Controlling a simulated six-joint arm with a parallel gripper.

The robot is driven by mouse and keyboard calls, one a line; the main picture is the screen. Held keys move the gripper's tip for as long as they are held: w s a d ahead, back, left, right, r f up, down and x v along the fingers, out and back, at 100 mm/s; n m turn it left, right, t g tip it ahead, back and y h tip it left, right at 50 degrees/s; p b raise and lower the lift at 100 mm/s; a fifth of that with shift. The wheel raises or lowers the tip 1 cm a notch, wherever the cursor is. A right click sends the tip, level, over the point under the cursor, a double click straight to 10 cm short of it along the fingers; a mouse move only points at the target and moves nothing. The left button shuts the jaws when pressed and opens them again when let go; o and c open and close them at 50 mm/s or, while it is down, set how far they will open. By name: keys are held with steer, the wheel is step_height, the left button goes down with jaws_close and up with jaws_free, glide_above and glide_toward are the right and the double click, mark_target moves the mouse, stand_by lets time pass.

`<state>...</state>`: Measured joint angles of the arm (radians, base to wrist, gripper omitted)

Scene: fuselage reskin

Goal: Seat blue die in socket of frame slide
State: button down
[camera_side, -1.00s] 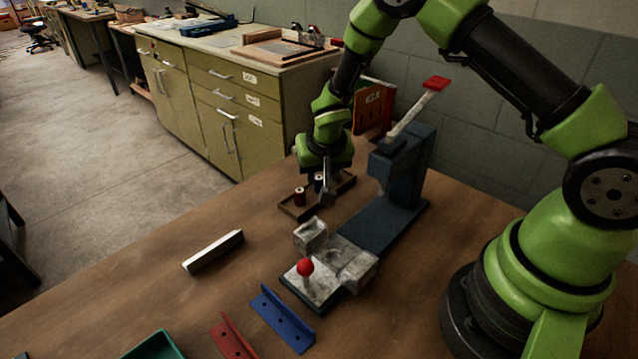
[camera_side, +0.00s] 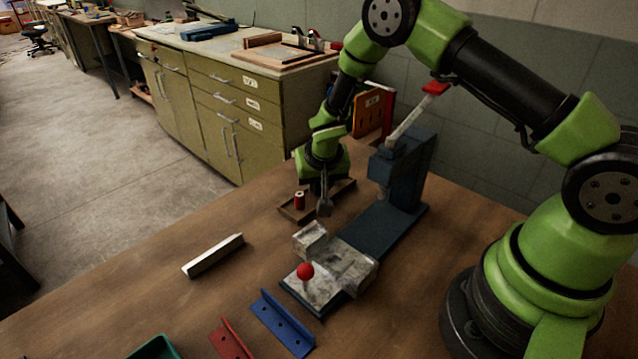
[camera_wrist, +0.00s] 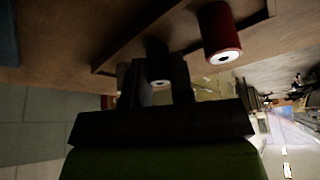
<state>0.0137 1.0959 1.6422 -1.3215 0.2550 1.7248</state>
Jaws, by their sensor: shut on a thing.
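My gripper (camera_side: 324,200) is down at the small wooden tray (camera_side: 292,213) and shut on the blue die. In the wrist view the die (camera_wrist: 158,72) looks dark, sits between the fingers (camera_wrist: 160,85) and shows a pale end with a hole. In the side view the fingers hide it. I cannot tell whether it still touches the tray. The grey metal slide assembly (camera_side: 338,268), with a red ball knob (camera_side: 305,271), lies in front of the blue press (camera_side: 405,170). Its socket cannot be made out.
A red die (camera_side: 299,200) stands in the tray beside my gripper, also in the wrist view (camera_wrist: 219,35). The press has a red-tipped lever (camera_side: 408,118). A metal bar (camera_side: 213,256), blue bracket (camera_side: 283,322), red bracket (camera_side: 231,341) and green bin (camera_side: 157,348) lie toward the front.

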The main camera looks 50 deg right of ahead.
step_height(320, 180, up, 10)
steer(key=shift+s+r, duration=0.1)
steer(key=s+a+r+n+y, duration=0.2)
steer(key=s+a+r+n, duration=0.2)
steer(key=s+r+n, duration=0.45)
steer(key=w+d+f+m, duration=0.1)
steer(key=w+f+m, duration=0.1)
steer(key=w+f, duration=0.1)
steer(key=w+d+f+m+h, duration=0.1)
steer(key=w+f+m, duration=0.2)
steer(key=w+d+f+m+h, duration=0.1)
steer(key=w+d+f+m, duration=0.1)
steer(key=f+m, duration=0.1)
steer(key=shift+w+m, duration=0.25)
steer(key=shift+w, duration=0.15)
steer(key=shift+f, duration=4.75)
steer(key=shift+f, duration=0.1)
